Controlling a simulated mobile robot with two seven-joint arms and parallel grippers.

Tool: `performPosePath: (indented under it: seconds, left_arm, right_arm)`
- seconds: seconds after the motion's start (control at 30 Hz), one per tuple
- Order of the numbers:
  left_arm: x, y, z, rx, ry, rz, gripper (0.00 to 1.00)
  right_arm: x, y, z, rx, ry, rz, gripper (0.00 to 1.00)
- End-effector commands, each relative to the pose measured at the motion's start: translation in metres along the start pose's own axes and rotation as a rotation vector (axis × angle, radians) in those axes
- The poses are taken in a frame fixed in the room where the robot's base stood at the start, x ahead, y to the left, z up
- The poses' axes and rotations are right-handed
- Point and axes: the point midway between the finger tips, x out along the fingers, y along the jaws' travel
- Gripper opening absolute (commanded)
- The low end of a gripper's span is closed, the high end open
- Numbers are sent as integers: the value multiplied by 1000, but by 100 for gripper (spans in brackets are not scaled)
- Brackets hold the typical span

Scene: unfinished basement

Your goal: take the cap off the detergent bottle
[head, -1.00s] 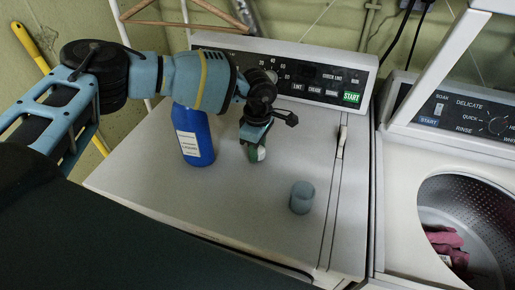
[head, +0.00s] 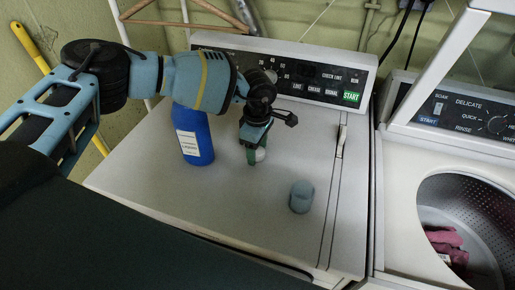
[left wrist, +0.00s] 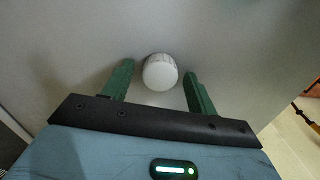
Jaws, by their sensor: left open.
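The blue detergent bottle (head: 194,142) with a white label stands upright on the left part of the machine top. Its upper end is hidden behind my left arm in the head view. A white round cap (head: 261,154) with a ribbed side is at the machine top, right of the bottle and apart from it. It also shows in the left wrist view (left wrist: 160,72). My left gripper (head: 257,160) points down at the cap. Its green fingers are open, one on each side of the cap, with gaps between. My right gripper is not in view.
A small grey-blue cup (head: 301,197) stands on the white machine top (head: 240,205), right of and nearer than the gripper. The control panel (head: 310,78) rises behind. An open washer (head: 400,180) with pink cloth inside is at the right. The front of the top is clear.

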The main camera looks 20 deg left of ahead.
Motion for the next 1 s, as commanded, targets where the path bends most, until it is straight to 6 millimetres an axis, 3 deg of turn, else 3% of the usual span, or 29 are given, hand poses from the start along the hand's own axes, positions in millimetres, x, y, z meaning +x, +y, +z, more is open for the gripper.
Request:
performPosePath:
  seconds: [0.4,0.6,1.0]
  left_arm:
    - [-76,1,0,0,-3,5,58]
    - [-105,1,0,1,-2,3,58]
    - [-119,0,0,1,-1,1,58]
  right_arm:
    - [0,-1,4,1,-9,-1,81]
    - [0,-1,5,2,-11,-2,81]
    - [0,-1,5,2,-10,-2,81]
